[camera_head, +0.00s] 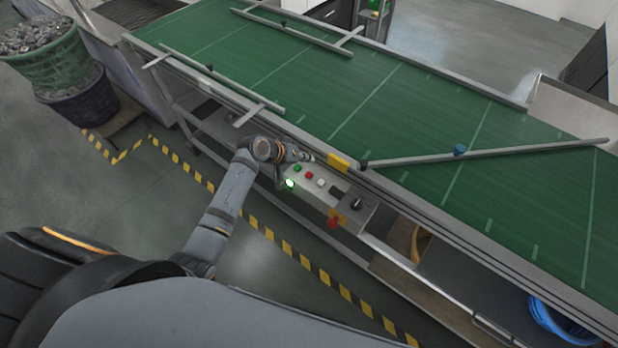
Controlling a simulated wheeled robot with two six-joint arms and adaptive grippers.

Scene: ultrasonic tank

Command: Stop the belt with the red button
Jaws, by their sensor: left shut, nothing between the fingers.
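The control box (340,196) is mounted on the near side of the conveyor. It carries a green button (297,168), a small red button (309,176) and a white button (320,183) in a row. A black knob (356,204) is at its right end. A larger red button on a yellow base (334,221) sits on the front face. A green lamp (290,183) glows at the left end. My left gripper (304,157) is shut and empty, just above and behind the green and small red buttons, apparently not touching them. My right gripper is out of view.
The green belt (420,100) has metal guide rails, and a diagonal bar (490,154) crosses it at right. Baskets of metal pieces (50,55) stand at the far left. A blue bin (560,325) is under the conveyor at lower right. Striped tape (255,222) marks the floor.

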